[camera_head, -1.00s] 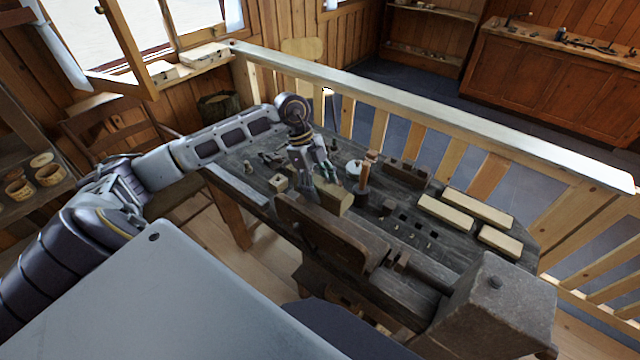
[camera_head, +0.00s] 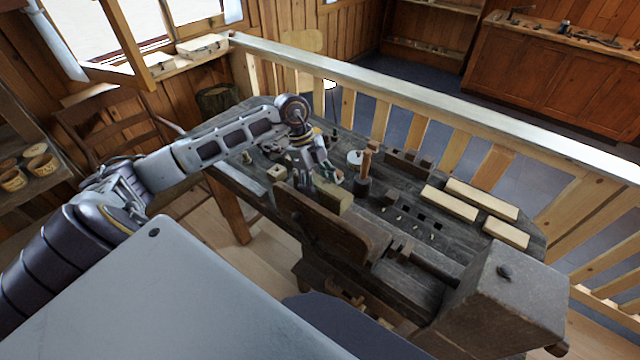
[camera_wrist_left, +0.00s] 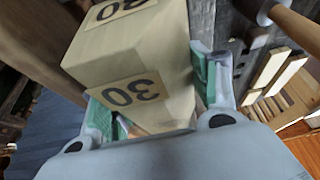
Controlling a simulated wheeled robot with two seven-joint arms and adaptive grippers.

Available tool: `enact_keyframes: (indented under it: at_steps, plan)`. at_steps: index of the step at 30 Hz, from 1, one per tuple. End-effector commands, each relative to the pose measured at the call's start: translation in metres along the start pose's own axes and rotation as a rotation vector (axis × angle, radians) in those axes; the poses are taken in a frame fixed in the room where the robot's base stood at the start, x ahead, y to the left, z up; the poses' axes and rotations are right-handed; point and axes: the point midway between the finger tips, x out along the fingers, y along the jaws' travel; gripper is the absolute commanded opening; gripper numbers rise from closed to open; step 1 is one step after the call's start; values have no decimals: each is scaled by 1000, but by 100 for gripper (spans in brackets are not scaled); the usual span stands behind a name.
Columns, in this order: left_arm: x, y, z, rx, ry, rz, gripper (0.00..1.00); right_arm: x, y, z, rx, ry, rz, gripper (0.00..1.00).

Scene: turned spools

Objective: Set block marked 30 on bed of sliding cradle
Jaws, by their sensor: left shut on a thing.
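The pale wooden block marked 30 (camera_head: 334,197) is in my left gripper (camera_head: 320,178), at the near side of the dark bench. In the left wrist view the block (camera_wrist_left: 130,50) shows "30" on two faces and lies between the green-padded fingers (camera_wrist_left: 163,100), which are shut on it. I cannot tell whether the block touches the bench or the cradle bed. My right gripper is not in view.
A dark post with a wooden handle (camera_head: 365,172) stands right of the gripper. Pale planks (camera_head: 450,203) lie on the right of the bench (camera_head: 240,183). A big grey block (camera_head: 510,290) stands at its near right end. A railing (camera_head: 420,100) runs behind.

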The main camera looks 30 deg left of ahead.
Motion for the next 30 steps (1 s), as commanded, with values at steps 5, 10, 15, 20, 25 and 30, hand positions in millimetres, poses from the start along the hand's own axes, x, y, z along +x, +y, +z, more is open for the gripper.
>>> enact_keyframes:
  at_steps: [5, 10, 15, 20, 25, 30]
  plan:
    - [10, 0, 4, 0, 1, -1, 27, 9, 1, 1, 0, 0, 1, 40]
    - [16, 0, 7, 0, 0, 0, 27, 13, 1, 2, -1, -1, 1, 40]
    - [24, 0, 10, 0, 0, 0, 27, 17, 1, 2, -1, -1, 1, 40]
    - [31, 0, 13, 0, 0, -1, 27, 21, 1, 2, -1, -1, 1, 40]
    - [38, 0, 16, 0, 0, -1, 27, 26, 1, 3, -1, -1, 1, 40]
    - [46, 0, 19, 0, -1, -1, 27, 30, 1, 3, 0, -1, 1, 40]
